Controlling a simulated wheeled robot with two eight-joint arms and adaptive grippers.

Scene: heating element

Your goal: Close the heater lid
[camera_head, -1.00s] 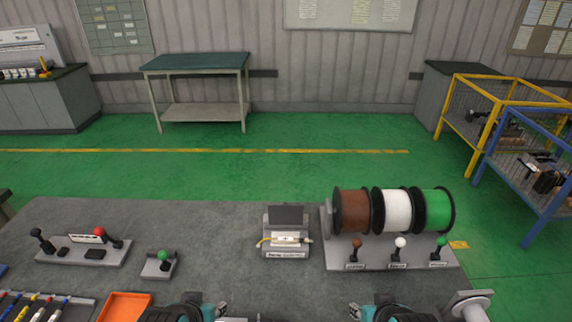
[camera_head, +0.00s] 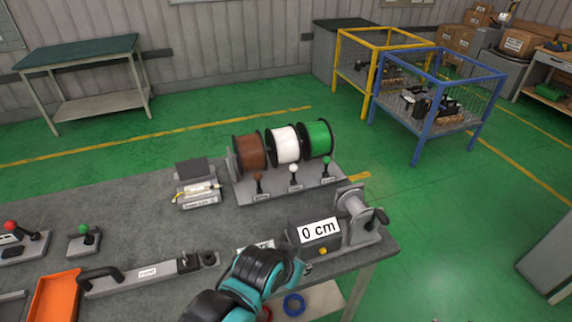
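The heater (camera_head: 199,196) is a small grey box on the grey workbench, left of the spools. Its dark lid (camera_head: 192,170) stands raised at the back, so it is open. A yellow wire (camera_head: 186,194) lies across the heater with a pale piece in the middle. One teal and black arm comes up from the bottom of the view. I take it as my right, with its gripper (camera_head: 295,268) over the front of the bench, well apart from the heater. Its fingers are too small and turned away to tell if they are open. My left gripper is out of view.
Brown, white and green spools (camera_head: 284,145) stand on a rack with levers right of the heater. A "0 cm" measuring box (camera_head: 318,232) with a crank is at the bench's right end. A long handled tool (camera_head: 146,273) and an orange tray (camera_head: 54,297) are at front left.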

